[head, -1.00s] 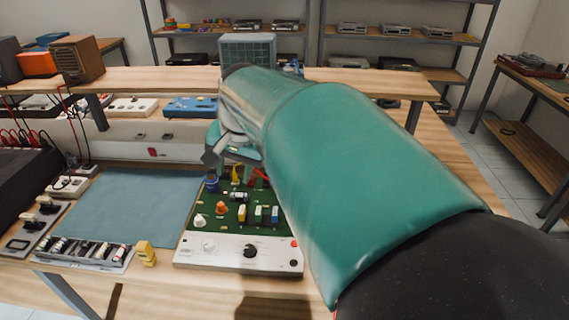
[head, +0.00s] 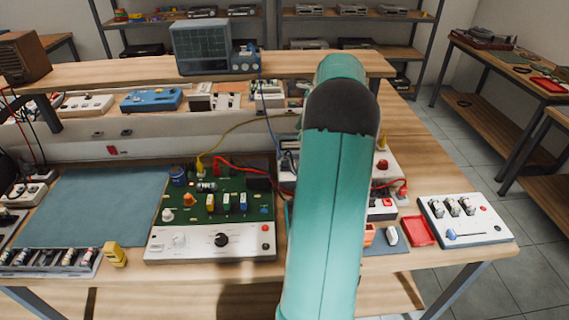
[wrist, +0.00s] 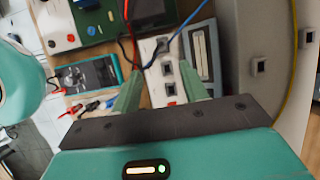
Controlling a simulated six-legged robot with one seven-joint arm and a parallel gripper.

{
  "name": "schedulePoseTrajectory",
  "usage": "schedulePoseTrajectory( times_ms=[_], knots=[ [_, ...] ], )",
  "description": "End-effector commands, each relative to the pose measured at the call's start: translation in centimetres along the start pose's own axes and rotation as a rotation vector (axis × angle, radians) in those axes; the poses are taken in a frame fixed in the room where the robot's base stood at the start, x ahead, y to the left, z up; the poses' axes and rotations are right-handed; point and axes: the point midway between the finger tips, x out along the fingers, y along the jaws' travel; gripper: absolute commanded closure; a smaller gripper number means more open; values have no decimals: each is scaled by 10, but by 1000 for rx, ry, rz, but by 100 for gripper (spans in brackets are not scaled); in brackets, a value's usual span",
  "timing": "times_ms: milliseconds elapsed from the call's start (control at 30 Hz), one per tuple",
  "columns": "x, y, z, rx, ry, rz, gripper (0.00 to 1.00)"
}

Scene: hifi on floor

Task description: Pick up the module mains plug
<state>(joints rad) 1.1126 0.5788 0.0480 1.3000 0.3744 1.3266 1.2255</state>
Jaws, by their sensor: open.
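My gripper (wrist: 160,88) is open, its two green fingers apart and nothing seen between them. It is above a white strip with dark sockets (wrist: 166,70). The green circuit module (head: 222,215) with a white front panel lies left of my arm in the head view. A red lead runs right from it behind my arm. A red plug-like piece (head: 403,189) on a red lead shows right of my arm. I cannot tell for sure which piece is the module mains plug. My arm hides my gripper in the head view.
Red, black and blue leads hang near the fingers in the wrist view, beside a teal meter (wrist: 90,76). A white switch panel (head: 465,219) and a red tray (head: 419,231) stand at the right. The blue mat (head: 90,207) is clear.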

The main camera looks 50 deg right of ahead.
Motion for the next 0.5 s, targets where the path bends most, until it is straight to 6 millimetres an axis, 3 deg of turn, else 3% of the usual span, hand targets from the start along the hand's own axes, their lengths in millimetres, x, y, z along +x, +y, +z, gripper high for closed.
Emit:
schedulePoseTrajectory(
  times_ms=[167, 500],
  knots=[
    [19, -1, -4, 16, -6, 4, 56],
    [79, -2, -3, 13, -5, 1, 56]
  ],
)
